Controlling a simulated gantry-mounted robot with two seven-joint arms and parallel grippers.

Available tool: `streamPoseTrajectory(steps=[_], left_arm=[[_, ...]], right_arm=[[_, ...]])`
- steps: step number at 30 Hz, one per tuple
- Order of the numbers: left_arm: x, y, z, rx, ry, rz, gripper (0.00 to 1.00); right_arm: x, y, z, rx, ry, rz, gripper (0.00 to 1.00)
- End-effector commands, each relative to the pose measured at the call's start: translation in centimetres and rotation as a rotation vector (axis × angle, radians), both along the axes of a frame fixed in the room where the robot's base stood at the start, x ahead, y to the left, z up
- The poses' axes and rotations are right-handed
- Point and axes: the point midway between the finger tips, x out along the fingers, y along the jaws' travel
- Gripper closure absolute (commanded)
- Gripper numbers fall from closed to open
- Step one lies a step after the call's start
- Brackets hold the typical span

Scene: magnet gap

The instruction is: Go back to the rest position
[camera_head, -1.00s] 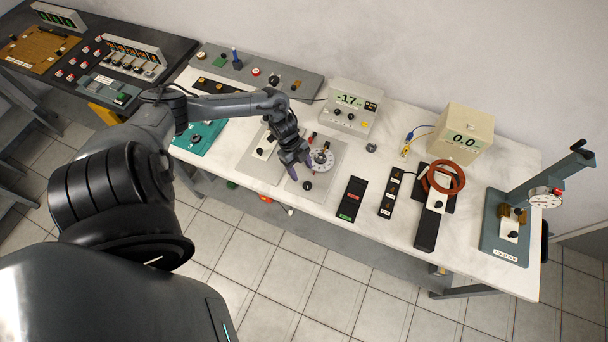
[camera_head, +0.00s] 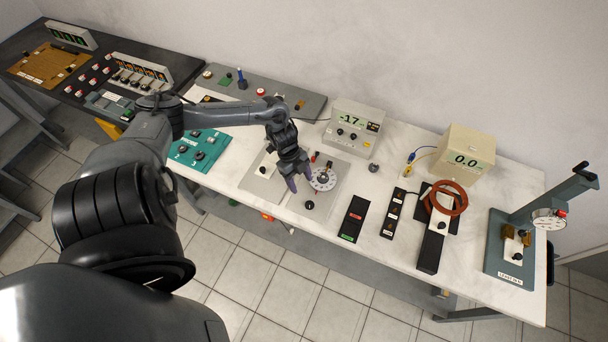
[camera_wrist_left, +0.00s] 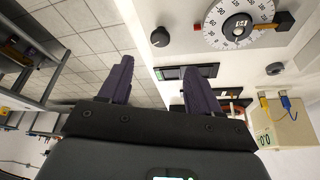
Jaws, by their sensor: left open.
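My left gripper (camera_head: 300,185) is above the white bench, over the grey panel just left of the round white dial (camera_head: 323,179). In the left wrist view its two purple-grey fingers (camera_wrist_left: 158,82) stand apart with nothing between them. The dial (camera_wrist_left: 238,27) shows at the upper right of that view, clear of the fingers. A black knob (camera_head: 309,205) sits on the panel in front of the dial; a black knob (camera_wrist_left: 160,37) also shows in the left wrist view. My right gripper is not in view.
A meter reading -17 (camera_head: 353,128) and a beige box reading 0.0 (camera_head: 463,153) stand at the back. A copper-coloured ring (camera_head: 446,197) and a grey stand with a gauge (camera_head: 515,240) are to the right. A teal panel (camera_head: 201,150) lies to the left.

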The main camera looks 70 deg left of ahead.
Motion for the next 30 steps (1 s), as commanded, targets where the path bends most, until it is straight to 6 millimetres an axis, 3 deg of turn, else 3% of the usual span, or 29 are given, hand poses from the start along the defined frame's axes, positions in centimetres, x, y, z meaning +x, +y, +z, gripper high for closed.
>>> streamPoseTrajectory(steps=[7, 11, 14, 19, 21, 25, 27, 30], left_arm=[[-1.0, -0.3, -0.1, -0.006, 0.019, 0.0, 0.37], [-3.4, -3.1, -1.3, -0.063, 0.06, 0.007, 0.37], [-5.7, -7.7, -2.1, -0.148, 0.09, 0.003, 0.37], [-7.8, -19.8, -0.8, -0.326, 0.039, 0.014, 0.37], [-7.7, -25.0, 0.8, -0.368, -0.018, 0.048, 0.37], [-5.6, -32.6, 6.3, -0.382, -0.154, 0.199, 0.37], [-3.8, -34.4, 10.1, -0.353, -0.219, 0.331, 0.37], [-1.7, -34.1, 15.6, -0.281, -0.26, 0.562, 0.37]], right_arm=[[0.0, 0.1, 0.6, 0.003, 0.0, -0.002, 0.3], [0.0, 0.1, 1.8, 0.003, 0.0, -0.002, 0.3], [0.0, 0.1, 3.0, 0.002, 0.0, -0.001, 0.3], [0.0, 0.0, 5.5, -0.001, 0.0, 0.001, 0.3], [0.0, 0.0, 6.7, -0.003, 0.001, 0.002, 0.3], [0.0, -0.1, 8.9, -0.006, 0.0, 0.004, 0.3], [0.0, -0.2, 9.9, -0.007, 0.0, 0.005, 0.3], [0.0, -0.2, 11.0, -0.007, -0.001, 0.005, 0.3]])
